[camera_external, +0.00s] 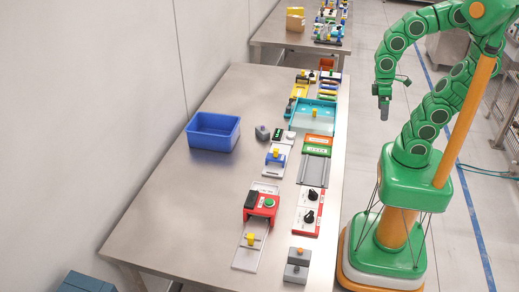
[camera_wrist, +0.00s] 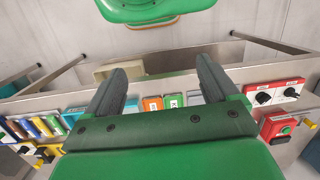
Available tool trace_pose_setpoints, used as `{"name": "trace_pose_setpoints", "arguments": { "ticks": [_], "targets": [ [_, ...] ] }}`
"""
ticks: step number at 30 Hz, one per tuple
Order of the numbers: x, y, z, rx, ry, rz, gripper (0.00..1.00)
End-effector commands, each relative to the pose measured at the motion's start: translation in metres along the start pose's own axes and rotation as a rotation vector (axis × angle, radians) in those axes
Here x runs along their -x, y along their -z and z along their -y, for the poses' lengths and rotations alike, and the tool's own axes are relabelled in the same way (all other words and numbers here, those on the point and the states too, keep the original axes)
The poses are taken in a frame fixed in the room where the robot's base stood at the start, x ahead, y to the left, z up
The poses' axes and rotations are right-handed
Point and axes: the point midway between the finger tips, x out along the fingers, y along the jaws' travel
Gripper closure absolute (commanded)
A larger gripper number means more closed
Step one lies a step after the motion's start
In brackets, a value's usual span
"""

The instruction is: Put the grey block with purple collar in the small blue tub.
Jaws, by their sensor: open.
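The blue tub (camera_external: 213,141) stands open near the back left of the long metal table. A small dark grey block (camera_external: 262,132) sits just right of the tub. It is too small for me to tell whether it has a purple collar. My gripper (camera_external: 384,104) hangs beyond the table's right edge, in the air, apart from the tub and the block. In the wrist view my gripper (camera_wrist: 165,75) has its two dark fingers spread apart with nothing held between them. I cannot make out the tub or the grey block in the wrist view.
A teal tray (camera_external: 312,128), a red box with a green button (camera_external: 262,205) and a red-and-white knob panel (camera_external: 308,211) line the table's right side. A grey box with an orange top (camera_external: 298,265) is near the front. The table's left half is mostly bare.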

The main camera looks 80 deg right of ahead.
Motion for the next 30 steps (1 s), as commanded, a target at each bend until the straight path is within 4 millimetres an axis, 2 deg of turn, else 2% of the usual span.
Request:
{"name": "trace_pose_setpoints", "arguments": {
  "ticks": [1, 14, 17, 30],
  "targets": [
    [0.0, 0.0, -0.023, -0.065, -0.064, 0.003, 0.13],
    [0.001, 0.006, -0.024, -0.091, -0.066, 0.007, 0.13],
    [0.006, 0.019, -0.025, -0.16, -0.067, 0.001, 0.13],
    [0.033, 0.119, -0.031, -0.652, -0.058, -0.059, 0.13]
  ]
}}
